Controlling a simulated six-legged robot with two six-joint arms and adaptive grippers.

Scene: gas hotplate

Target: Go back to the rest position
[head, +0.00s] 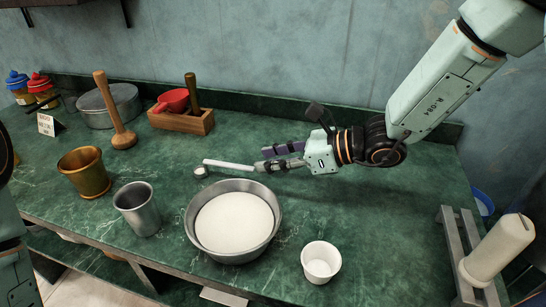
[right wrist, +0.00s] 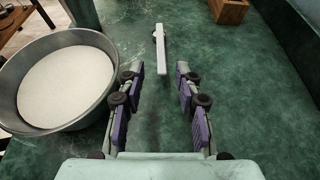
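My right gripper (head: 266,159) is above the green counter, behind the steel bowl. In the right wrist view my right gripper (right wrist: 159,80) has its purple-padded fingers spread wide with nothing between them. A small spoon with a long white handle (head: 232,166) lies just beyond the fingertips. Its handle (right wrist: 162,50) also shows ahead of the fingers in the right wrist view, apart from them. Part of my left arm shows at the left edge of the head view, but its gripper is out of sight.
The steel bowl (head: 191,228) holds white powder. A white cup (head: 321,262), steel cup (head: 137,208) and brass mortar (head: 84,173) stand nearby.

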